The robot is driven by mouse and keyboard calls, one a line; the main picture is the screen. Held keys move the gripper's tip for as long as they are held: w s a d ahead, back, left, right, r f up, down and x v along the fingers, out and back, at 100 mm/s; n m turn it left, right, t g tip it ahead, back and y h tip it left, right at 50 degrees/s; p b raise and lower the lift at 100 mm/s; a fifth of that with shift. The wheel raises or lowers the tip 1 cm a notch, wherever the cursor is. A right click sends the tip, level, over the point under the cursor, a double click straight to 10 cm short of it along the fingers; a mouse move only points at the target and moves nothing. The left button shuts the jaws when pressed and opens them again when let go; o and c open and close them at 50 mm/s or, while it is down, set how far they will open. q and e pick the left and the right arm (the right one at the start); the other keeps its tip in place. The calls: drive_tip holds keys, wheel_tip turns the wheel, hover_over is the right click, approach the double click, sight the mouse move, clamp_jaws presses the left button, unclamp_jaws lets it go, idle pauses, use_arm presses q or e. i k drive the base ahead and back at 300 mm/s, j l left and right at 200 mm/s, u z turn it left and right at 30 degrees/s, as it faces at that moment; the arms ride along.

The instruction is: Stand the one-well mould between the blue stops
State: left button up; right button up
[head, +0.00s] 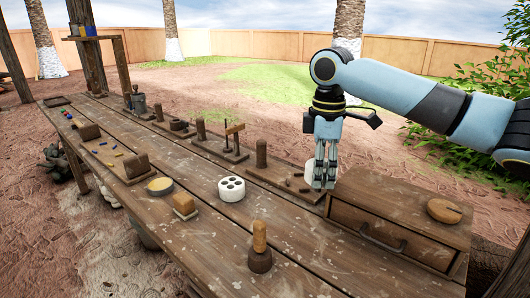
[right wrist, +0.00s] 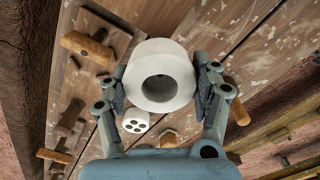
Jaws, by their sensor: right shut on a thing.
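The one-well mould (right wrist: 160,73) is a white round block with one round hole, between the two fingers of my right gripper (right wrist: 163,85) in the right wrist view. In the head view a white part of the mould (head: 310,172) shows beside my right gripper (head: 325,183), which is shut on it above the table, left of the drawer box. A white mould with several wells (head: 231,188) stands on the table; it also shows in the right wrist view (right wrist: 136,121). Small blue pieces (head: 103,143) lie far left; I cannot tell whether they are the stops. My left gripper is out of view.
The wooden drawer box (head: 400,225) carries a wooden disc (head: 444,210). A wooden-handled stamp (head: 260,250), a brush (head: 184,206) and a yellow-topped tin (head: 160,186) stand on the table. Wooden tools on boards line the back edge. The middle front planks (head: 200,245) are clear.

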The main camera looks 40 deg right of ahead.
sight(104, 148)
drive_tip(key=k+j, duration=0.15)
drive_tip(key=j, duration=0.15)
drive_tip(key=k+j, duration=0.1)
drive_tip(key=j, duration=0.15)
drive_tip(key=i+l+u, duration=0.4)
drive_tip(key=i+l, duration=0.2)
drive_tip(key=i, duration=0.45)
drive_tip(key=i+l+u, duration=0.35)
drive_tip(key=i+l, duration=0.5)
drive_tip(key=i, duration=0.1)
